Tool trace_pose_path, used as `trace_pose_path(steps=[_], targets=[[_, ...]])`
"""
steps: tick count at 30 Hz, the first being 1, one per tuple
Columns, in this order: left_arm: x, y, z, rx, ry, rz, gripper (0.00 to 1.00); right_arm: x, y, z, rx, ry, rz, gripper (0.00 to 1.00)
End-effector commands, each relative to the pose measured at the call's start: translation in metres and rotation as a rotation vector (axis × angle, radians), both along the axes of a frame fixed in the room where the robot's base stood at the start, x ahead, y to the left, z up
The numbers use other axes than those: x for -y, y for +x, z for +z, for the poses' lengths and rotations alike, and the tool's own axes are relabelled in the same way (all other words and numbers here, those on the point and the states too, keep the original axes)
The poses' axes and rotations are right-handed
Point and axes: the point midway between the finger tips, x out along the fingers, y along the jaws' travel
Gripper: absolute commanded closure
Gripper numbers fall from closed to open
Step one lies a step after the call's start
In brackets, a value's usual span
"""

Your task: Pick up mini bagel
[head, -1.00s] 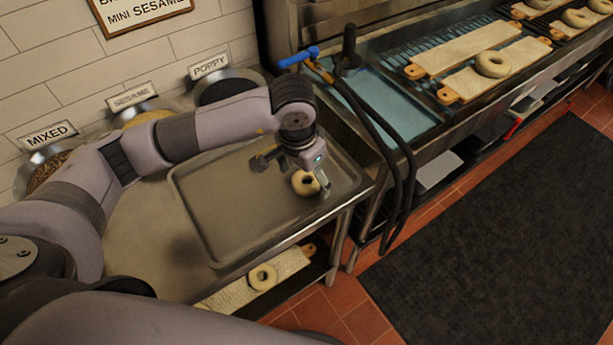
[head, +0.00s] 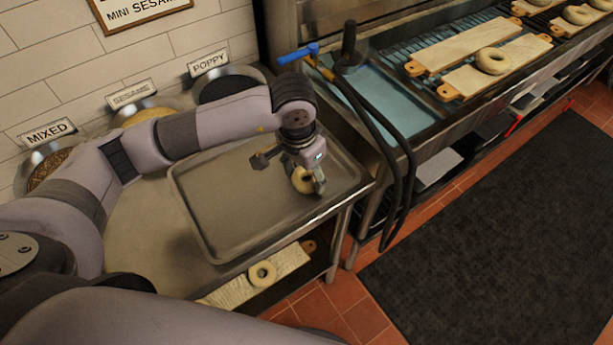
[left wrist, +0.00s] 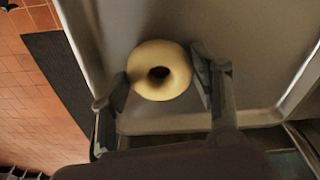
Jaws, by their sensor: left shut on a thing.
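A pale mini bagel (head: 302,181) sits at the right part of the metal tray (head: 215,247). My left gripper (head: 306,183) is over it, with its fingers on either side of it. In the left wrist view the bagel (left wrist: 175,72) lies between the two fingertips (left wrist: 160,82), its hole facing the camera. The gripper is shut on the bagel. In the head view part of the bagel is hidden by the gripper. Whether the bagel touches the tray cannot be told. My right gripper is not in view.
Bowls labelled mixed (head: 50,168), sesame (head: 150,113) and poppy (head: 222,84) line the wall. A board with another bagel (head: 262,274) is on the lower shelf. More bagels on boards (head: 492,61) are at the upper right. Black hoses (head: 390,150) hang right of the tray.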

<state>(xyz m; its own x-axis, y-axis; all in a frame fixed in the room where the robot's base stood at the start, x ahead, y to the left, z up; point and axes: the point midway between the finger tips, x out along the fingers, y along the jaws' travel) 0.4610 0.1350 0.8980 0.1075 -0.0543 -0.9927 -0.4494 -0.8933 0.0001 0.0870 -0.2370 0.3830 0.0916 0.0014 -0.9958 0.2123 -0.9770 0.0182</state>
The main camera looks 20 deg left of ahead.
Motion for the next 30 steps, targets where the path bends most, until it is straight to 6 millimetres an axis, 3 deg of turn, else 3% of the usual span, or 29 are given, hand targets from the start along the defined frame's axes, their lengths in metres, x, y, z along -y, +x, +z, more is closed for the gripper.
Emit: trace_pose_path(steps=[10, 16, 30], targets=[[0.0, 0.001, 0.003, 0.001, 0.0, 0.0, 0.71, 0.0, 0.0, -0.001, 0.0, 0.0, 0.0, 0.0], [0.0, 0.002, 0.023, 0.006, -0.001, 0.0, 0.71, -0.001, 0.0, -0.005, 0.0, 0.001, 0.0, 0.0], [0.0, 0.001, 0.155, 0.007, 0.0, 0.0, 0.71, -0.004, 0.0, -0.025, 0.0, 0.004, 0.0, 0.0]])
